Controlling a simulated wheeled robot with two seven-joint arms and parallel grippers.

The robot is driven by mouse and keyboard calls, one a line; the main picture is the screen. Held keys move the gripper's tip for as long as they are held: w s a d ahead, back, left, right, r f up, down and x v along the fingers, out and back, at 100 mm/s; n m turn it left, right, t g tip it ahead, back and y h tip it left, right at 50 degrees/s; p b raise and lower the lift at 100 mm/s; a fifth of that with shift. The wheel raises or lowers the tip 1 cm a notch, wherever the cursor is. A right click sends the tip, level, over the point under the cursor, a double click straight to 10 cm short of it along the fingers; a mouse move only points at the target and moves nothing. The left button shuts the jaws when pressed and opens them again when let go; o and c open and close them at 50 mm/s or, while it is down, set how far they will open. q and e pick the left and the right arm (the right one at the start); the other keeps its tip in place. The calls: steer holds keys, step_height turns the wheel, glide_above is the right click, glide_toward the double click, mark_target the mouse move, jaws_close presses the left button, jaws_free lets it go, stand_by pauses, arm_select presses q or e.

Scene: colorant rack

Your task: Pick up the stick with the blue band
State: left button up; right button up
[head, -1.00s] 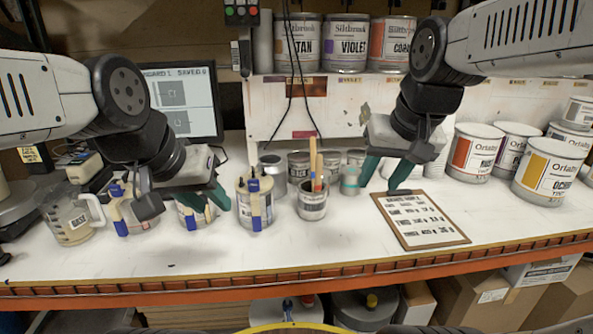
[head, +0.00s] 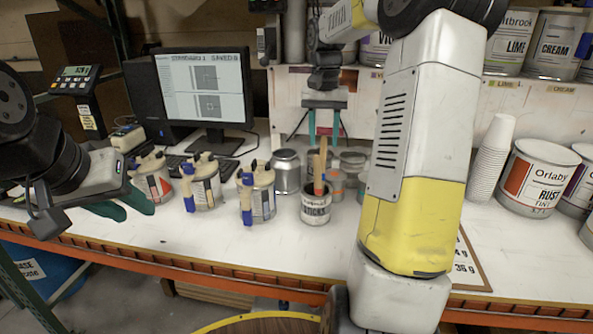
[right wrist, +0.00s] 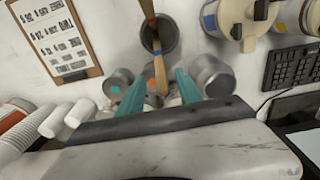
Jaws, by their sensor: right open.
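Wooden sticks (head: 322,162) stand upright in a small can labelled "STICKS" (head: 316,208). My right gripper (head: 325,124) is open and empty, pointing down above and behind the can. In its wrist view a stick tip lies between its teal fingers (right wrist: 158,95), apart from both. My left gripper (head: 122,206) is open and empty at the left.
Tins with blue tape (head: 259,193) stand left of the stick can. A bare metal tin (head: 286,172) and other small tins stand close behind it. My right arm hides much of the clipboard (head: 474,262). White cups (head: 490,160) and large paint cans (head: 537,178) stand at the right.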

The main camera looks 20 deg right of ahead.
mark_target(323, 156)
steer(key=f, duration=0.7)
steer(key=shift+w+d+f, duration=0.1)
steer(key=shift+w+f, duration=0.1)
steer(key=shift+f, duration=0.15)
jaws_close()
